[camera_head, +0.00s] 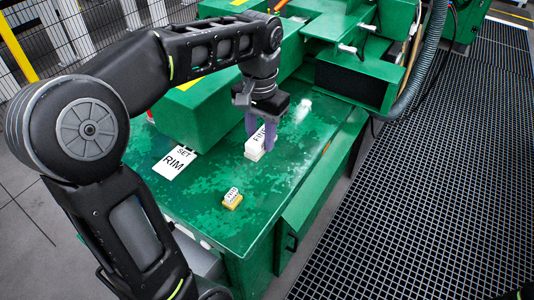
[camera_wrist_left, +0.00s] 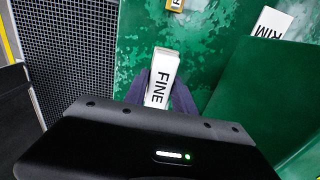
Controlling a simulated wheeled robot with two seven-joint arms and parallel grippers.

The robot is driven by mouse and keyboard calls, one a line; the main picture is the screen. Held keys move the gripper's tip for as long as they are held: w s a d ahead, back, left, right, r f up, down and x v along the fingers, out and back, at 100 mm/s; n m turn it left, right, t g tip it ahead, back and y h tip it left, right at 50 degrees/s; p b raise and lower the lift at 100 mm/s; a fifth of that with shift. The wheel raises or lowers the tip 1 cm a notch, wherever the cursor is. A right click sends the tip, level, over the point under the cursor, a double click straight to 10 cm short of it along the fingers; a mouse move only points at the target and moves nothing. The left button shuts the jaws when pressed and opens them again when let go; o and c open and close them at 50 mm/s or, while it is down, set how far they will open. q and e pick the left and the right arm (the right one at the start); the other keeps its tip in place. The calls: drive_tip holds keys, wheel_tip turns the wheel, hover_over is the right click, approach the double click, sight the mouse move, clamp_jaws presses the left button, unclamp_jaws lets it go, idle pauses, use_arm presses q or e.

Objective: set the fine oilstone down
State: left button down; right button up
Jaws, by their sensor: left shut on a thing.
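The fine oilstone is a white block (camera_head: 256,143) with "FINE" in black on it, over the worn green machine top. My left gripper (camera_head: 262,128) points down with its purple fingers on either side of the block and is shut on it. In the left wrist view, the block (camera_wrist_left: 162,78) sits between the two fingers (camera_wrist_left: 160,98), its lettered face toward the camera. I cannot tell whether its underside touches the green surface. My right gripper is not in view.
A white card reading "SET RIM" (camera_head: 175,162) lies to the left on the green top (camera_head: 225,225). A small yellow block with a white label (camera_head: 232,199) stands nearer the front. Green housings rise behind. Black grating (camera_head: 430,190) covers the floor at right.

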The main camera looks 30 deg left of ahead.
sight(262, 169)
use_arm(q)
drive_tip(key=shift+f, duration=1.85)
drive_tip(key=shift+f, duration=1.85)
drive_tip(key=shift+f, duration=0.25)
drive_tip(key=c, duration=1)
unclamp_jaws()
drive_tip(key=shift+c, duration=0.2)
drive_tip(key=shift+r, duration=0.2)
